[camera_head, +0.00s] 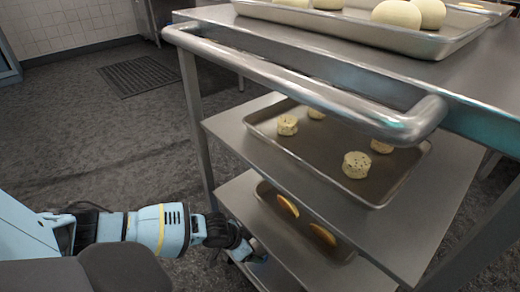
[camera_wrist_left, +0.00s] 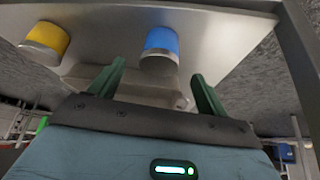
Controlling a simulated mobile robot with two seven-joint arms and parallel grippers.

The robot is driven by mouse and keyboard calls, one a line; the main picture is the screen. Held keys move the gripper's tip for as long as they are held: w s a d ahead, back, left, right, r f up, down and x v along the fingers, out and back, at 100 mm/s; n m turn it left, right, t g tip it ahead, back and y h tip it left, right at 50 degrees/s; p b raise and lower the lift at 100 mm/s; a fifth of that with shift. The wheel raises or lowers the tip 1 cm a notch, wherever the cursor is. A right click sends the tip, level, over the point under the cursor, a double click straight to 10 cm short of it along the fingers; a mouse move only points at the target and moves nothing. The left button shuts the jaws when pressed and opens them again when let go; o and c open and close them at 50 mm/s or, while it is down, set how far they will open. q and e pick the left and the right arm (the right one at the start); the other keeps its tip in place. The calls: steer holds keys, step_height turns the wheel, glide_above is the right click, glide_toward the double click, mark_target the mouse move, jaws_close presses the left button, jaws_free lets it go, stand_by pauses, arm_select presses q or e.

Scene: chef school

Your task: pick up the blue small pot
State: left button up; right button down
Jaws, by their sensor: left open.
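The blue small pot (camera_wrist_left: 161,44) shows in the left wrist view, upper centre, on a metal surface. It has a blue band and a grey metal end. My left gripper (camera_wrist_left: 158,71) is open, with its two green fingers pointing toward the pot, one on each side of it in the picture. The pot appears beyond the fingertips, and nothing is held. In the head view my left gripper (camera_head: 246,250) is low, at the side of the cart's lower shelf, its fingers hard to make out. The blue pot is not visible in the head view. My right gripper is not in view.
A yellow pot (camera_wrist_left: 47,40) is left of the blue one. The metal cart has a thick handle (camera_head: 300,88), a post (camera_head: 194,120) and stacked shelves. A middle tray (camera_head: 395,185) holds several pastries; a lower tray (camera_head: 285,228) holds orange-edged items.

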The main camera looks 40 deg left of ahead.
mark_target(259, 249)
arm_select(q)
steer(key=shift+w+d, duration=0.1)
steer(key=shift+w, duration=0.2)
steer(key=b+x, duration=0.3)
steer(key=x, duration=0.1)
steer(key=shift+w+f, duration=0.2)
steer(key=shift+f, duration=0.05)
steer(key=shift+w+d+f, duration=0.1)
steer(key=shift+w+f, duration=0.1)
steer(key=shift+f, duration=0.05)
steer(key=shift+r, duration=0.1)
steer(key=c, duration=1.1)
steer(key=shift+c, duration=0.2)
